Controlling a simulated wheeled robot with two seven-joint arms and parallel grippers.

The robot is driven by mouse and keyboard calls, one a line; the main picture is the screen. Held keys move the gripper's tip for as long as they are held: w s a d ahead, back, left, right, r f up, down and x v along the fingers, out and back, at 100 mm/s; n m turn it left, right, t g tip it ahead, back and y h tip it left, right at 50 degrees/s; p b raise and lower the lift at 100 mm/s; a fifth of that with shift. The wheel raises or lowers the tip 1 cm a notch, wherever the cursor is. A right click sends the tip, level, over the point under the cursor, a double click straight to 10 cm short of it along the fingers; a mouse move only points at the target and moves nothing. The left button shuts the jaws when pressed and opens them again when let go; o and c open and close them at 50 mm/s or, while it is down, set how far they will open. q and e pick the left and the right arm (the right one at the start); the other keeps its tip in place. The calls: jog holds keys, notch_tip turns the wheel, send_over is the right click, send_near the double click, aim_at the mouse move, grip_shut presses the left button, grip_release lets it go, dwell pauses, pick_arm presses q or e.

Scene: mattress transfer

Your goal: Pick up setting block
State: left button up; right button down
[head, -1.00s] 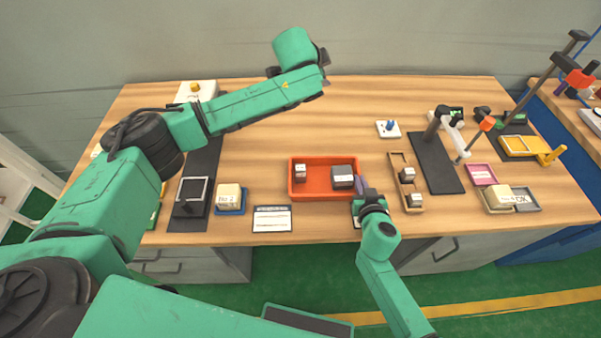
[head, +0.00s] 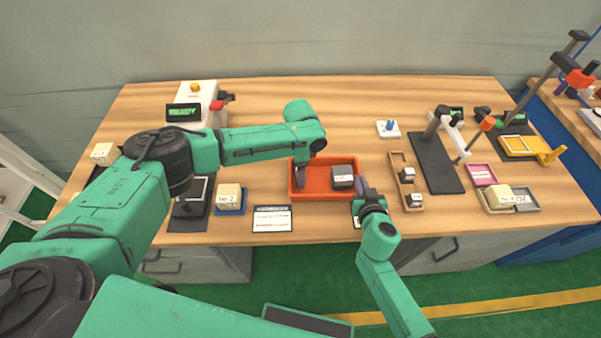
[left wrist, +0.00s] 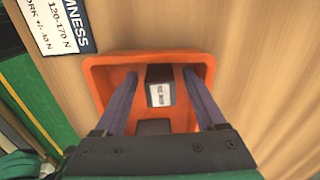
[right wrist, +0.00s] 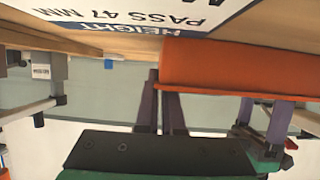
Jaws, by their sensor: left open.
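The orange tray (head: 325,192) holds two dark blocks. In the left wrist view one dark block with a white label (left wrist: 160,88) stands between the fingers of my left gripper (left wrist: 160,80); the label is too blurred to read. My left gripper is open around it, with the fingers down inside the tray (left wrist: 100,66). In the head view my left gripper (head: 300,178) hides this block at the tray's left end. The other dark block (head: 343,177) is at the right end. My right gripper (head: 363,187) is beside the tray's right edge; its fingers (right wrist: 161,88) are together and empty.
A white card (head: 272,218) lies in front of the tray. A blue tray with a pale block (head: 229,196) stands to its left. A wooden rack with small blocks (head: 396,160) stands to the right. Bare tabletop lies behind the orange tray.

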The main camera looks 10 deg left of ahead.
pick_arm(q)
jog(key=shift+f, duration=0.25)
grip_shut()
jog(key=shift+w+r, duration=0.1)
dwell(1.2)
